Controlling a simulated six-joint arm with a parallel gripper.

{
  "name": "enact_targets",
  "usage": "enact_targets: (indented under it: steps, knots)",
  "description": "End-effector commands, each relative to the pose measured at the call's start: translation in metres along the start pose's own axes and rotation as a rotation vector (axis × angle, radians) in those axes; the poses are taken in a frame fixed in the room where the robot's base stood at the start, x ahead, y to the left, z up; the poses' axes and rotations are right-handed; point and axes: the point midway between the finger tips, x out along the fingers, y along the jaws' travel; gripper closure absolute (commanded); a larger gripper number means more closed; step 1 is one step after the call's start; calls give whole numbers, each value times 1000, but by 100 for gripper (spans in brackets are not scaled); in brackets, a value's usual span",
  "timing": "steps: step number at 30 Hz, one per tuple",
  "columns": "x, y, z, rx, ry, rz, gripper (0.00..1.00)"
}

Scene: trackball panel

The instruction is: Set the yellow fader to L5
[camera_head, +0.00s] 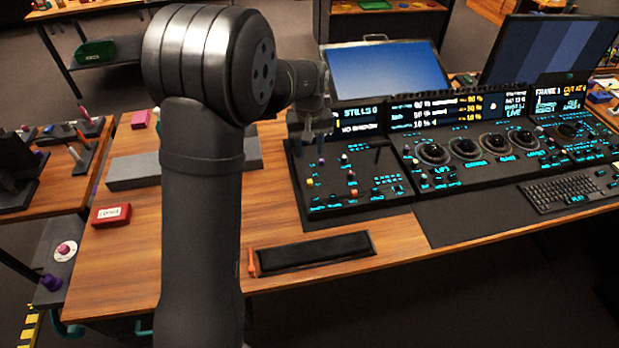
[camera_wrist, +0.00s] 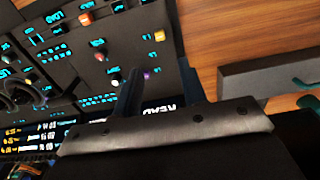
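The yellow fader (camera_head: 310,182) is a small cap near the front left edge of the left control panel (camera_head: 325,208). In the wrist view the yellow fader (camera_wrist: 160,36) lies ahead of the fingertips and is not touched. My gripper (camera_head: 311,140) is over the back left part of that panel. In the wrist view my gripper (camera_wrist: 159,66) is open, its two dark fingers apart. A purple knob (camera_wrist: 147,74) shows between the fingers; I cannot tell its clearance. Small cyan labels stand beside the fader, but L5 cannot be made out.
An orange knob (camera_wrist: 85,19) and a red knob (camera_wrist: 100,56) stand on the same panel. A lit display (camera_head: 356,118) rises behind it. A grey block (camera_head: 135,171) lies on the wooden table to the left. A black tray (camera_head: 315,252) lies in front.

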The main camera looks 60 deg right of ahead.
Motion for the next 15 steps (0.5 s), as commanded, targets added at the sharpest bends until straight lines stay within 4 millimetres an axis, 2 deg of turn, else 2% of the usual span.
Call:
enact_targets:
  steps: [1, 9, 15]
  knots:
    - [12, 0, 1, -1, -3, -1, 62]
    - [72, 0, 1, -2, -3, 0, 62]
    - [107, 0, 1, -2, -2, 0, 62]
